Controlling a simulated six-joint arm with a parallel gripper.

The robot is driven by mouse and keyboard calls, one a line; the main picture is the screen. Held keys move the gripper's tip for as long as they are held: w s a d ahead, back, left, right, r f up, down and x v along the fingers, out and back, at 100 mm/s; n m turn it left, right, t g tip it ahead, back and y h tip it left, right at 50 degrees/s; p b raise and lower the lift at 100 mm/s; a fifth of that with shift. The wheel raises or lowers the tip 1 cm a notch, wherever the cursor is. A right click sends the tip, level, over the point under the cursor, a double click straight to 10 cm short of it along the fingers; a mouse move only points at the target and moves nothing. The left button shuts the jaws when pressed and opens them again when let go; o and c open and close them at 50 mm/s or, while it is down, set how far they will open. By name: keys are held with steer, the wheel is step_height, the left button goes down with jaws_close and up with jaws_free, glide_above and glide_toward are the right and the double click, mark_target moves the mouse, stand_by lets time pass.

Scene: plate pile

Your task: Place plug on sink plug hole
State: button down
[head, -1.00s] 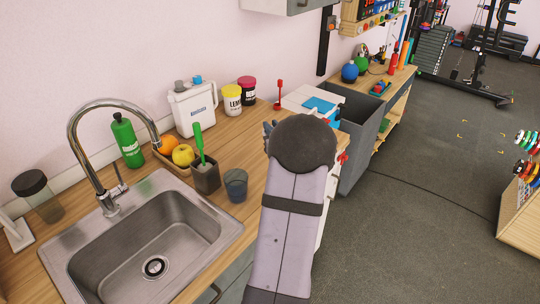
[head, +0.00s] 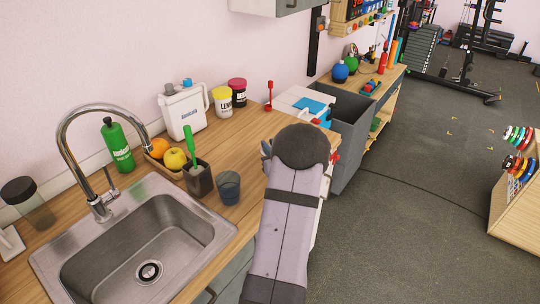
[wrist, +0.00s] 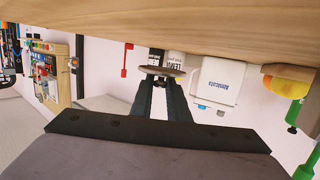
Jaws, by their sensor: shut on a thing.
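The sink (head: 190,205) is a steel basin set in the wooden counter, with its dark round plug hole (head: 149,272) open and uncovered in the basin floor. In the wrist view, which is upside down, my gripper (wrist: 163,80) is shut on a flat, round, brownish disc, the plug (wrist: 166,71). In the head view my arm hides the plug and most of the gripper, which is over the counter to the right of the sink, well away from the plug hole.
A curved tap (head: 98,110) rises behind the basin. A white jug (head: 184,112) is behind. The basin is empty.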

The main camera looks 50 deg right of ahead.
steer(key=shift+f+p, duration=0.35)
steer(key=shift+f, duration=1.7)
steer(key=shift+f, duration=0.15)
steer(key=shift+f, duration=0.1)
steer(key=c, duration=1.7)
jaws_free()
steer(key=shift+r, duration=0.25)
steer(key=b+v, duration=0.3)
steer(key=v, duration=0.9)
steer(key=o, duration=1)
